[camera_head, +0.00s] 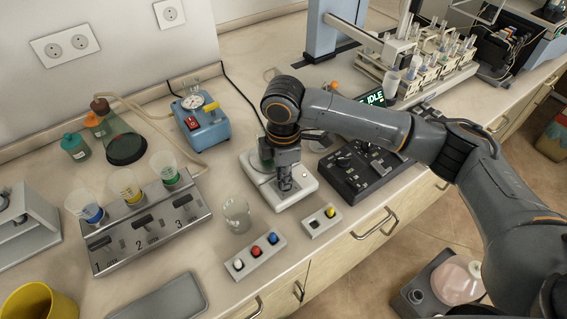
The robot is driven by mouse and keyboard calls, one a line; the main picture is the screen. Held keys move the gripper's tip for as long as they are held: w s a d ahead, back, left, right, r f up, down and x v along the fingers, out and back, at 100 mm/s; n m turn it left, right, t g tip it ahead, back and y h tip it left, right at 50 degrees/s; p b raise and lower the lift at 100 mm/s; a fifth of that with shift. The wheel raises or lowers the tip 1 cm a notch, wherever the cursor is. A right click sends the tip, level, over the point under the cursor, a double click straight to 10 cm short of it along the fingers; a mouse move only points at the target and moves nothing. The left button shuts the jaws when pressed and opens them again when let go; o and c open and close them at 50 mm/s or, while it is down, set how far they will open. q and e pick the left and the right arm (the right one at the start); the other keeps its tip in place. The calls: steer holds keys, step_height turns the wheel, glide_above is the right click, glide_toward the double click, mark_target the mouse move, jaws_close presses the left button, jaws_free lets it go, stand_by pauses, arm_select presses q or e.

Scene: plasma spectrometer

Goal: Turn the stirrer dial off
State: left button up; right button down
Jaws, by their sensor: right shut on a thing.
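The stirrer (257,185) is a low, pale grey-white unit on the counter, near the middle of the view. My right gripper (285,188) reaches down over its front part, fingers pointing down. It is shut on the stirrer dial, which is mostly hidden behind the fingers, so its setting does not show. A glass vessel appears to stand on the stirrer, mostly hidden behind my gripper. My left gripper is not in view.
A clear beaker (236,215) stands left of the stirrer. In front are a button block (256,256) and a small switch box (322,222). A black control panel (365,168) lies to the right. A blue pump (201,123) and a valve rack (151,226) are left.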

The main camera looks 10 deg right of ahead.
steer(key=n+p, duration=0.2)
steer(key=shift+s+r+n+p, duration=0.1)
steer(key=shift+r+n+p, duration=0.2)
steer(key=shift+n+p, duration=0.1)
steer(key=n+p, duration=0.2)
steer(key=n, duration=0.1)
steer(key=shift+n, duration=0.3)
steer(key=n+p, duration=0.1)
steer(key=n, duration=0.1)
steer(key=shift+s+f+n+p, duration=0.1)
steer(key=shift+f+n+p, duration=0.05)
steer(key=shift+n+p, duration=0.2)
steer(key=shift+d+n+p, duration=0.1)
steer(key=shift+n+p, duration=0.55)
steer(key=shift+n, duration=1)
steer(key=shift+f, duration=0.1)
steer(key=c, duration=1.4)
jaws_free()
steer(key=shift+o, duration=0.2)
step_height(320, 180, up, 12)
